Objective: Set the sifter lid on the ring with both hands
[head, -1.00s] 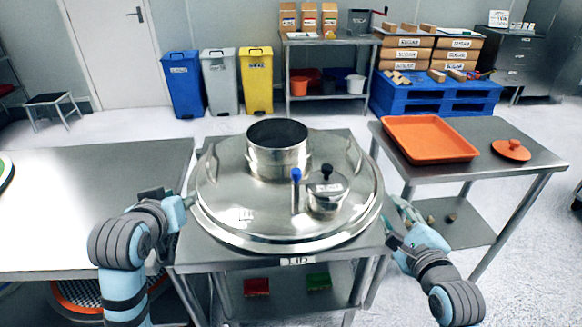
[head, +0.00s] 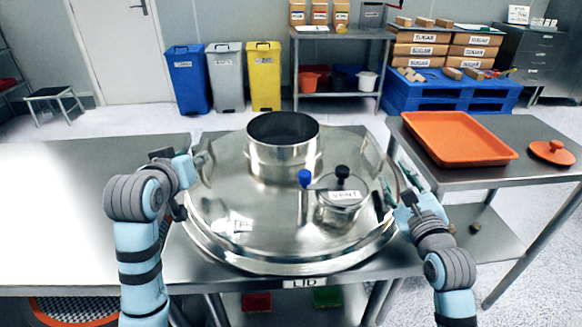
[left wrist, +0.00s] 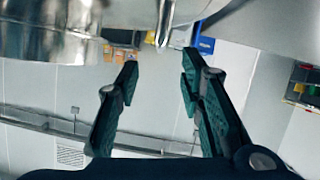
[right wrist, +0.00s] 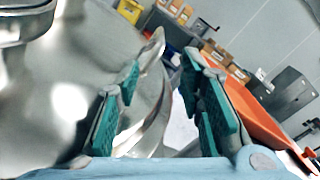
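The sifter lid (head: 270,215) is a wide steel disc with an open collar (head: 283,150), a blue-topped post and a small vent cap (head: 341,205). It lies on a steel table (head: 285,283) labelled LID. My left gripper (head: 195,165) is at its left rim; in the left wrist view its fingers (left wrist: 158,65) are apart, with the rim beyond the tips. My right gripper (head: 395,192) is at the right rim; in the right wrist view its open fingers (right wrist: 160,75) stand either side of the shiny rim (right wrist: 150,100). I cannot identify the ring in view.
A side table at right holds an orange tray (head: 458,137) and an orange lid (head: 552,152). A bare steel table (head: 80,215) stands at left, with an orange-rimmed mesh screen (head: 75,311) below. Bins, a shelf and a blue pallet stand behind.

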